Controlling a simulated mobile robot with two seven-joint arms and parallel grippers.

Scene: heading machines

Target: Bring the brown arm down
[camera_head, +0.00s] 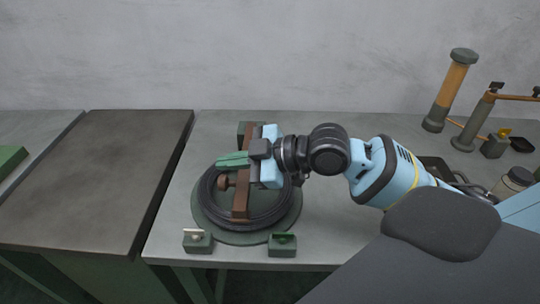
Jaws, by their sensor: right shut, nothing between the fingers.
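The brown arm (241,203) is a long narrow bar lying across the middle of a round dark green machine base with a black ring (209,208). A brown knob (224,183) sticks out from its left side. My right gripper (231,160) comes in from the right, above the far half of the brown arm. Its green fingers are shut with nothing between them and point left across the arm. The gripper hides part of the arm, so I cannot tell whether they touch or how far the arm is tilted. My left gripper is not in view.
Two small green blocks (198,241) (282,244) sit at the front table edge. A dark slab (95,180) covers the table's left. An orange column (450,92), a green stand (474,123) and a jar (512,182) stand on the right. A grey wall closes the back.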

